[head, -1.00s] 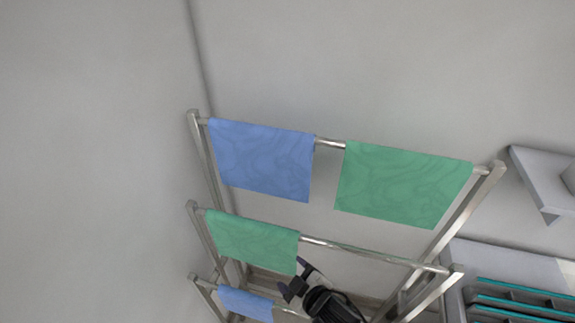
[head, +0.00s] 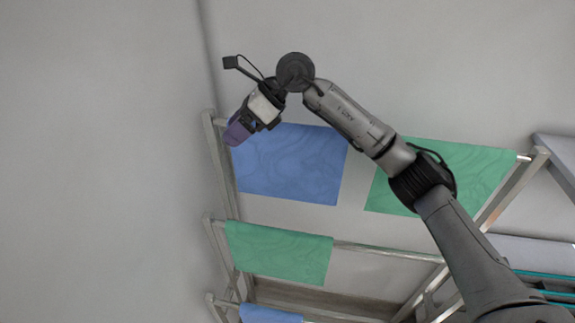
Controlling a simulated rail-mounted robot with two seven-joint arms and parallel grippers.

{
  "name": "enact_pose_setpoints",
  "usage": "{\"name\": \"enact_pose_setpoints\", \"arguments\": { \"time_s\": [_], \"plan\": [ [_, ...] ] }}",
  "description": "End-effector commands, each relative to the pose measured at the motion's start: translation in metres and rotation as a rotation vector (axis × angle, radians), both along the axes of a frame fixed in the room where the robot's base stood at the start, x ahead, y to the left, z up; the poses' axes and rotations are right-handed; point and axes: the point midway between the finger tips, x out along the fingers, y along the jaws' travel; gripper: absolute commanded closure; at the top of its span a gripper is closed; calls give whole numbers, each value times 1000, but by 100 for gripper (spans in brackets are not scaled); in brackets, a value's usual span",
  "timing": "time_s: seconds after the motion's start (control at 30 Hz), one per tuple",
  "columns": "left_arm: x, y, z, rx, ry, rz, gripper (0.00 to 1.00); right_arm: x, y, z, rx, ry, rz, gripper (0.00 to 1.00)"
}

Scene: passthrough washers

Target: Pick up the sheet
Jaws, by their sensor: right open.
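A blue sheet (head: 290,172) hangs over the left part of the rack's top rail. A green sheet (head: 485,175) hangs to its right, partly hidden behind my right arm. Another green sheet (head: 280,252) hangs on the middle rail. A second blue sheet (head: 268,314) hangs lower and is cut off by the bottom edge. My right gripper (head: 236,134), with purple fingers, is open and empty at the upper left corner of the top blue sheet. It covers that corner, and I cannot tell whether it touches the cloth. My left gripper is out of view.
The metal drying rack (head: 224,165) stands close to the grey walls, with a wall corner behind its left side. A grey shelf (head: 556,155) juts in at the right edge. Teal-edged trays (head: 545,274) lie at the lower right. The middle rail's right part is bare.

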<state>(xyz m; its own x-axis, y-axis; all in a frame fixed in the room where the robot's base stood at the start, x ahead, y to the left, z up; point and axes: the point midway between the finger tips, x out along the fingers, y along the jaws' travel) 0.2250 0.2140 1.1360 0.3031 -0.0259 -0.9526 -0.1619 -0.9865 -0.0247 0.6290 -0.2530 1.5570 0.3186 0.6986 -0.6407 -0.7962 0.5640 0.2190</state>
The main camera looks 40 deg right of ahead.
Motion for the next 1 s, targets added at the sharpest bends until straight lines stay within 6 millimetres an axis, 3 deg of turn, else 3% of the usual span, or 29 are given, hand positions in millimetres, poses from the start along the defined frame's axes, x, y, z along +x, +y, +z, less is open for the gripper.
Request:
{"name": "enact_pose_setpoints", "arguments": {
  "time_s": [0.03,0.2,0.4,0.57,0.8,1.0],
  "plan": [
    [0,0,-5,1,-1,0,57,0,-29,12,-98,4,-33,30],
    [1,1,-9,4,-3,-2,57,-14,-103,42,-336,71,-128,30],
    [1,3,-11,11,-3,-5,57,-32,-149,63,-460,138,-198,30],
    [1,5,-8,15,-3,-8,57,-32,-156,53,-487,159,-214,30],
    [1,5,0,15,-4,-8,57,-20,-146,15,-488,160,-214,30],
    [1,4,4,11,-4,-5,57,-13,-140,-5,-486,157,-214,30]
  ]
}}
